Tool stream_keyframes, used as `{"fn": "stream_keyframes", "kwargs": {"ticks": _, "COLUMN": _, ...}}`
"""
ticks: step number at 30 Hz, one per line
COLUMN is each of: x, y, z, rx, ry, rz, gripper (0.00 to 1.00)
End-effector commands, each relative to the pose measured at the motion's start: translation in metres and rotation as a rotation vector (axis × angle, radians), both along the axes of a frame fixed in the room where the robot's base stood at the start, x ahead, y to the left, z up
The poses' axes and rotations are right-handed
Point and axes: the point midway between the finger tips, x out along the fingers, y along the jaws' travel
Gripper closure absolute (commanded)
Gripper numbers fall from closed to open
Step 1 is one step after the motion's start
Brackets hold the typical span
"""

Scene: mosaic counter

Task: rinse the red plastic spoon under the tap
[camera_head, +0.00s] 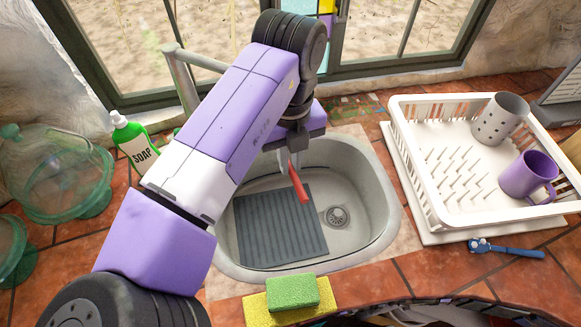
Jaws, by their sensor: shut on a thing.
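The red plastic spoon (298,186) hangs tilted below my gripper (290,162), over the sink (375,195). My gripper is shut on the spoon's upper end; the fingers are partly hidden by my arm. The tap (181,75) rises behind the sink at the upper left, and its outlet is hidden behind my arm. I see no running water. A grey ribbed mat (280,225) lies in the sink, left of the drain (337,216).
A white dish rack (432,195) with a purple mug (528,177) and a grey holed cup (500,119) stands right. A blue brush (506,249) lies before it. Sponges (292,292) sit at the front edge. A soap bottle (133,141) and glass jars (60,172) stand left.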

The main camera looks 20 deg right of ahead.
Motion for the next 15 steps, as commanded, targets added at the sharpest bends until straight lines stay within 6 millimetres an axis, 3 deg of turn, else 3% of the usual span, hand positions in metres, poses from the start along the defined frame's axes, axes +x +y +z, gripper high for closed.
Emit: {"fn": "stream_keyframes", "kwargs": {"ticks": 15, "x": 0.0029, "y": -0.0083, "z": 0.0004, "rx": 0.000, "ry": 0.000, "rz": 0.000, "gripper": 1.00}}
